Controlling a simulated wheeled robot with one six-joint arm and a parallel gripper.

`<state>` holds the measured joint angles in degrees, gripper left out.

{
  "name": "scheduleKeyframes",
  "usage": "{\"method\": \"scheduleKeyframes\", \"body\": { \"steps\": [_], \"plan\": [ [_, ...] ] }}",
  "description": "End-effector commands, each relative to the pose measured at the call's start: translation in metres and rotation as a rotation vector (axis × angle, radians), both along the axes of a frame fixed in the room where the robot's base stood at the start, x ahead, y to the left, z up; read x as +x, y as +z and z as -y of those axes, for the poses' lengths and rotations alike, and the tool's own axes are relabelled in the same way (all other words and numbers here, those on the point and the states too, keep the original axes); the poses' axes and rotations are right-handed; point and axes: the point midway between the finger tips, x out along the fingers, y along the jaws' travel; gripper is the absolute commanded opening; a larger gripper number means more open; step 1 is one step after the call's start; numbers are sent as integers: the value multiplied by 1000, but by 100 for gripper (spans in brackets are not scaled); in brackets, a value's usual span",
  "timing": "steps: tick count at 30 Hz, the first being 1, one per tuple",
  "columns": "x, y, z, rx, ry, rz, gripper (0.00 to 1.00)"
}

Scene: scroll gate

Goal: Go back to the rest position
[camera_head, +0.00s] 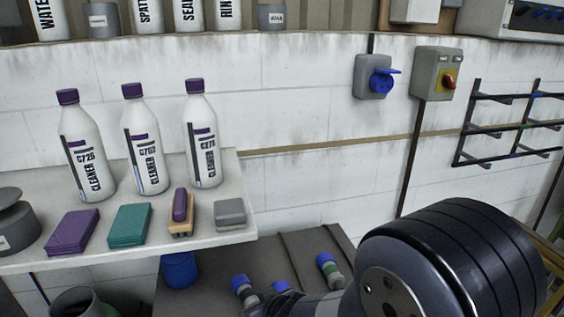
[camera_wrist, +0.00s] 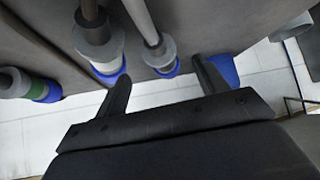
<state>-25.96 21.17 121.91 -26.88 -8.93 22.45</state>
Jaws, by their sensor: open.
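My gripper (camera_wrist: 160,90) is in the wrist view with its two dark fingers spread wide apart. It is open and I see nothing held between the fingers. Beyond the fingers are grey and blue capped parts (camera_wrist: 100,50) on a grey surface. In the head view the dark rounded body at the lower right is part of my own arm; it hides what lies behind it, and my gripper's fingers do not show there.
A shelf (camera_head: 225,242) at left holds cleaner bottles (camera_head: 146,150), a purple block (camera_head: 72,232), a teal block (camera_head: 128,225), a brush (camera_head: 181,212) and a grey block (camera_head: 231,213). Blue-capped parts (camera_head: 329,268) lie below. A wall rack (camera_head: 510,122) is at right.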

Motion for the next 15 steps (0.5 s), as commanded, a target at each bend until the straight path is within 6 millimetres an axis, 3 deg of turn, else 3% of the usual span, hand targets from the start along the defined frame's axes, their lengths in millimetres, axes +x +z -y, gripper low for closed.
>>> {"method": "scheduleKeyframes", "body": {
  "steps": [1,11,12,15],
  "plan": [
    [6,-13,-4,1,-1,-3,69],
    [41,-53,-25,0,-1,-3,69],
    [42,-40,-26,1,-1,0,69],
    [41,-27,-25,1,-1,0,69]
  ]
}}
